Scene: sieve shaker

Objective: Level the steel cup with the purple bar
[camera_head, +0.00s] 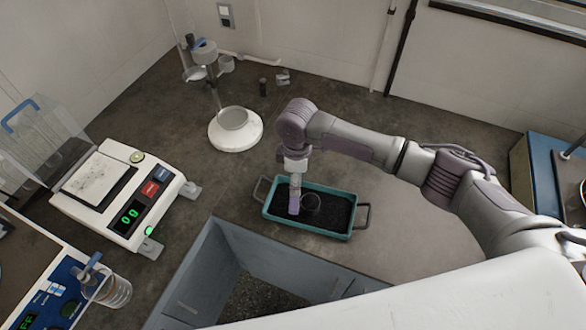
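The steel cup (311,203) sits in the teal tray (305,228), which holds dark granular material. Its round rim shows, and its inside looks dark; I cannot tell how full it is. My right gripper (295,180) points down over the left part of the tray. It appears shut on the purple bar (294,203), which hangs down just left of the cup. I cannot tell whether the bar touches the cup rim or the grains. My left gripper is not in view.
A white round-based stand (235,138) with a funnel stands behind the tray. A balance (120,200) reading 0 g is at the left. A grey open bin (215,255) with grains lies in front. Bare bench (410,240) lies right of the tray, under my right arm.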

